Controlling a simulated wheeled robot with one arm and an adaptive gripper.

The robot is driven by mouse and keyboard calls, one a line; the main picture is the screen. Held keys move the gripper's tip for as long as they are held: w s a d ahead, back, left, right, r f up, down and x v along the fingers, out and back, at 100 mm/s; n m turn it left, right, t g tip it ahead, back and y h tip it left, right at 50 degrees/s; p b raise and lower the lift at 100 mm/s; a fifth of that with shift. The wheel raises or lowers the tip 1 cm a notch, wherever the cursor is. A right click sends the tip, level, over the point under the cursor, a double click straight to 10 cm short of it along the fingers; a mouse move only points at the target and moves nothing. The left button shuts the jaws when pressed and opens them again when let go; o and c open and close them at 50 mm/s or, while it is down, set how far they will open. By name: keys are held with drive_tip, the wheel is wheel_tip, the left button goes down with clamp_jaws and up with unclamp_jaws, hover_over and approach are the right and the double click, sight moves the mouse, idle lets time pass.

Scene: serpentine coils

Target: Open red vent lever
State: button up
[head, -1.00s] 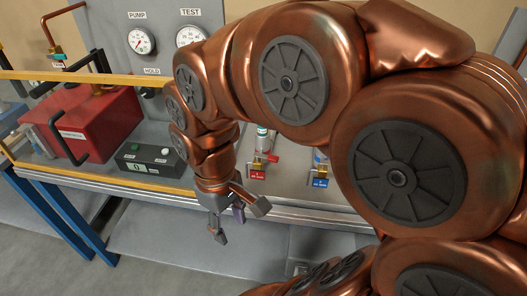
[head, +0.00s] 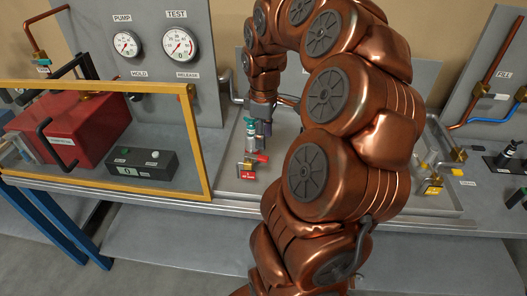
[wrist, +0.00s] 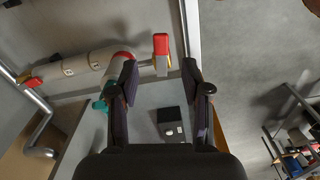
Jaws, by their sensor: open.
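A valve stands on the bench in the head view, with a teal and white upper part (head: 250,133), a red lever (head: 261,157) sticking out to the right, and a brass block with a red tag (head: 247,173) in front. My gripper (head: 260,132) points down just behind and right of the teal part; contact cannot be told. In the wrist view my gripper (wrist: 158,78) is open and empty. Beyond its fingertips are a red handle on brass (wrist: 161,46) and a grey cylinder (wrist: 85,66) with a red end. Teal (wrist: 100,105) shows beside the left finger.
Gauges (head: 180,43) hang on the panel behind. Free floor lies in front.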

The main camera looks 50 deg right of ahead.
sight(264, 157)
drive_tip(key=shift+f+p, duration=1.2)
drive_tip(key=shift+f, duration=2.1)
drive_tip(key=shift+c, duration=0.4)
clamp_jaws()
